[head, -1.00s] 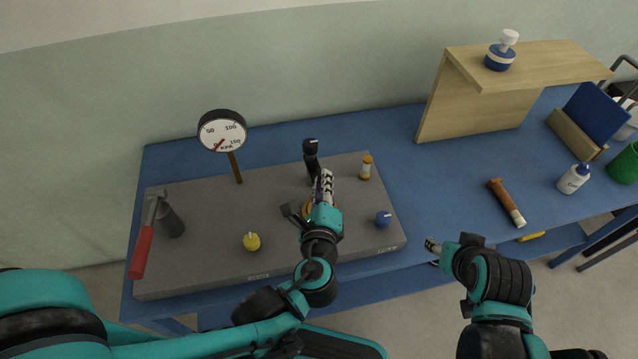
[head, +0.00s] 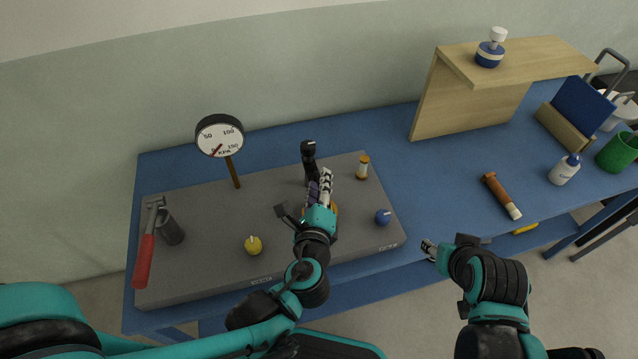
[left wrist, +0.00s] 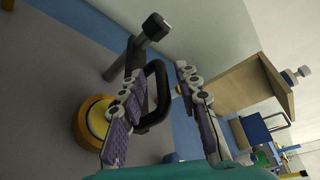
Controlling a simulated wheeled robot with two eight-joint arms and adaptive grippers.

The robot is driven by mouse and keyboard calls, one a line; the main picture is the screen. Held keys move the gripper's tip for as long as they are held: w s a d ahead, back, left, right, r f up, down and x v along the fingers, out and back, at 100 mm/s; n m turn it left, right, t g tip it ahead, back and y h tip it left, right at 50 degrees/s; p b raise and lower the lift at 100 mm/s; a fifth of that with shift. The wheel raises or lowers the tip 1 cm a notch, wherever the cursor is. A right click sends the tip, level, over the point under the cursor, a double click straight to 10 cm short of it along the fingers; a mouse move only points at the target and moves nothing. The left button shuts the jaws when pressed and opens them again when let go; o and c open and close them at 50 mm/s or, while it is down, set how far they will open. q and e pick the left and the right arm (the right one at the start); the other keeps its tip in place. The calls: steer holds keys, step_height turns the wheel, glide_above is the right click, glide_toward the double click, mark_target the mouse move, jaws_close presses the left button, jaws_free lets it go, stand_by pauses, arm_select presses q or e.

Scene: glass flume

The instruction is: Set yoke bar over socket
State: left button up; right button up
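A dark upright post with a block-like head (head: 309,160) stands on the grey slab, just beyond my left gripper. In the left wrist view the post (left wrist: 132,55) has a black loop handle (left wrist: 157,82) near it. I cannot tell for certain whether this is the yoke bar. A yellow-orange round piece (left wrist: 90,122) sits on the slab beside the fingers, mostly hidden in the head view; I cannot tell whether it is the socket. My left gripper (head: 320,188) is open, with the loop partly between its fingers; contact is unclear. My right gripper (head: 429,250) hangs at the table's front edge, apparently empty.
A wooden shelf (head: 465,108) stands right. Blue table between is clear.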

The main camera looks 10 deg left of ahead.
arm_select(q)
steer(key=shift+r, duration=0.1)
steer(key=shift+r, duration=4.95)
